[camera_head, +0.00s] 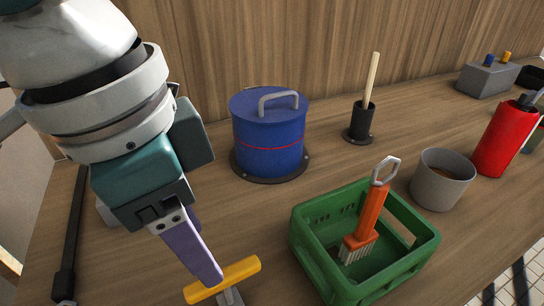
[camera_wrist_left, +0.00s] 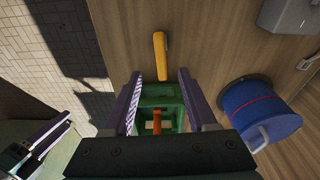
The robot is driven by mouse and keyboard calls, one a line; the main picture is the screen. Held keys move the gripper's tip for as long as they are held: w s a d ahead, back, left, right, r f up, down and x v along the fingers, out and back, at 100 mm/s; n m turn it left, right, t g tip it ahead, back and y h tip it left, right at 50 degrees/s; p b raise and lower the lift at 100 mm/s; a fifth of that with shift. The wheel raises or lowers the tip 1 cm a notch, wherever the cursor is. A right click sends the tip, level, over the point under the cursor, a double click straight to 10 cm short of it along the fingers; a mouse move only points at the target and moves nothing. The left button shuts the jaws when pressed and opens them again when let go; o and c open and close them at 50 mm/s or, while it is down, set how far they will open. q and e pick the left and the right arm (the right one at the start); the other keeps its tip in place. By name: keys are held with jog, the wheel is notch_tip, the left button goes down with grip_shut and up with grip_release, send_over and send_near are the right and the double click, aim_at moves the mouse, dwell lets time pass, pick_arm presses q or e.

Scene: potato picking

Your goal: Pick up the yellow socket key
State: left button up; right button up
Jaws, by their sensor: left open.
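The yellow socket key shows a yellow bar handle (camera_head: 238,273) at the bottom of the head view, with a grey shaft running below the frame. In the left wrist view its handle (camera_wrist_left: 160,55) lies just beyond the fingertips, near the middle. My left gripper (camera_head: 213,268) has purple fingers and is open. One fingertip overlaps the handle in the head view; I cannot tell whether they touch. In the wrist view the fingers (camera_wrist_left: 160,80) stand apart. What seems to be my right gripper (camera_wrist_left: 38,145) shows at the lower left of the wrist view, its jaw state unclear.
A green crate (camera_head: 318,270) holding an orange brush (camera_head: 370,215) stands right of the key. A blue drum (camera_head: 268,140) stands behind. A grey cup (camera_head: 441,180), red bottle (camera_head: 500,140) and dark holder with a stick (camera_head: 360,120) are farther right. Bare wood lies between them.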

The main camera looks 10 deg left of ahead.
aim_at(228, 293)
pick_arm(q)
jog(key=f, duration=0.3)
jog(key=shift+w+d+f, duration=0.1)
jog(key=shift+d+f, duration=0.15)
jog(key=shift+f, duration=0.05)
jog(key=f, duration=0.3)
jog(key=w+f+b, duration=0.1)
jog(key=f, duration=0.1)
jog(key=shift+d+f, duration=0.2)
jog(key=shift+d, duration=0.15)
grip_shut()
jog(key=shift+r, duration=0.1)
